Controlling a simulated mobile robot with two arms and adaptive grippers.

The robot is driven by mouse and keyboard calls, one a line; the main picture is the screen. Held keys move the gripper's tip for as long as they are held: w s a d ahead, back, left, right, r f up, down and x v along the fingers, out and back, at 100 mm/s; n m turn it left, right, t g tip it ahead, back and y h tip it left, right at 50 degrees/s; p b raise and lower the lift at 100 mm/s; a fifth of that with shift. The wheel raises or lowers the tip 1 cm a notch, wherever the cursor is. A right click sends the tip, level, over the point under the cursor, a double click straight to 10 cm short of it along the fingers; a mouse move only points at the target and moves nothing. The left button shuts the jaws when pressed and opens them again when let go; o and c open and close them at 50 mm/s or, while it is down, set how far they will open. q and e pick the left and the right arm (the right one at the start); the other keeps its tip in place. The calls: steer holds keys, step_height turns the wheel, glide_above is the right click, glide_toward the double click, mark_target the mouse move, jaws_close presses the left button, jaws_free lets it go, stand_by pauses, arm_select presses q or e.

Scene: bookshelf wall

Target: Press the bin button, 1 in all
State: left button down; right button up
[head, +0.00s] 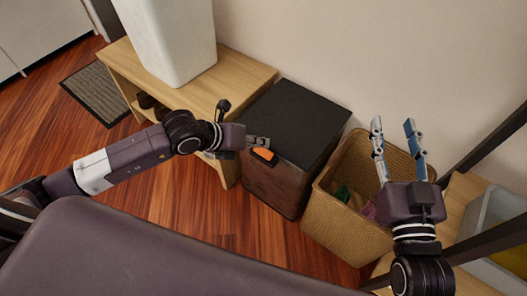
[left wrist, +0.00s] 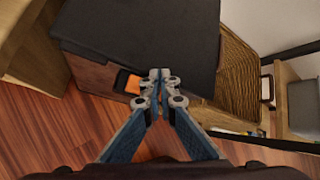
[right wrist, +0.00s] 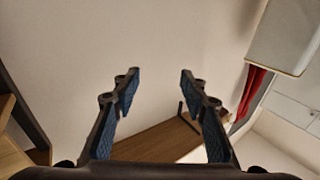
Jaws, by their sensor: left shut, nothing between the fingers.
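The bin (head: 285,150) is a brown wooden box with a black lid, standing on the floor in the middle of the head view. Its orange button (head: 264,155) is on the front near the top edge. In the left wrist view the button (left wrist: 128,82) shows just left of my fingertips. My left gripper (head: 266,142) is shut and empty, with its tips over the bin's front top edge, close to the button. Whether they touch it I cannot tell. My right gripper (head: 395,125) is open and empty above the wicker basket.
A wicker basket (head: 325,222) with some cloth-like items stands right of the bin. A wooden bench (head: 243,77) with a tall white container (head: 172,40) stands to the left. A dark shelf frame (head: 485,140) is at the right. Wooden floor is open in front of the bench.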

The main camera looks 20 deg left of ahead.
arm_select(q)
steer(key=shift+f, duration=0.3)
arm_select(e)
steer(key=shift+s+a+r+t, duration=0.15)
steer(key=shift+r+t, duration=0.55)
steer(key=shift+r, duration=0.55)
arm_select(q)
steer(key=shift+f, duration=0.1)
steer(key=shift+f+b, duration=0.25)
steer(key=shift+b, duration=0.15)
arm_select(e)
steer(key=r, duration=0.2)
steer(key=r+t+y, duration=0.1)
steer(key=shift+s+a, duration=0.1)
steer(key=shift+s, duration=0.2)
arm_select(q)
steer(key=shift+f, duration=0.15)
arm_select(e)
steer(key=shift+s+f, duration=0.1)
arm_select(q)
steer(key=shift+f, duration=0.1)
arm_select(e)
steer(key=shift+s+r+t, duration=0.1)
steer(key=shift+r+t, duration=0.3)
steer(key=shift+r, duration=0.05)
